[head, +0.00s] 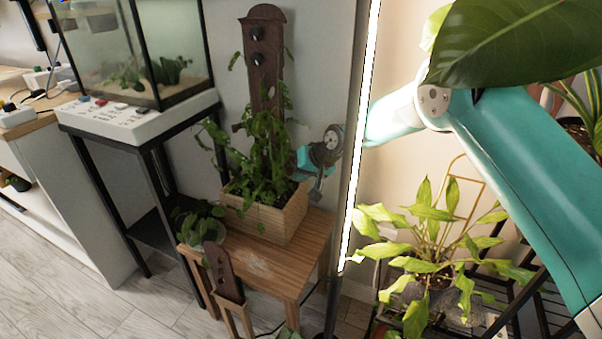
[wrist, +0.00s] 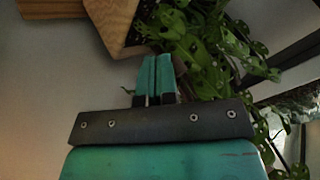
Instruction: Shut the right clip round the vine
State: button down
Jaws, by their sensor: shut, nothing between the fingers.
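The vine (head: 266,143) is a leafy green plant in a wooden planter box (head: 264,218). It climbs a tall dark brown board (head: 262,90) that has dark round fittings near its top. I cannot make out the right clip or whether it is open; leaves cover the lower board. My gripper (head: 302,157) is at the right side of the vine, above the planter's right end. In the wrist view its teal fingers (wrist: 156,78) are together and empty, in front of the planter corner (wrist: 122,22) and beside the vine leaves (wrist: 196,45).
A bright vertical light strip (head: 361,130) is right of my gripper. A glass tank (head: 135,50) stands left. A leafy plant (head: 436,235) is at right.

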jog(key=shift+s+a, duration=0.25)
jog(key=shift+s, duration=0.45)
notch_tip(320, 180, up, 20)
jog(key=p, duration=0.3)
dwell(0.3)
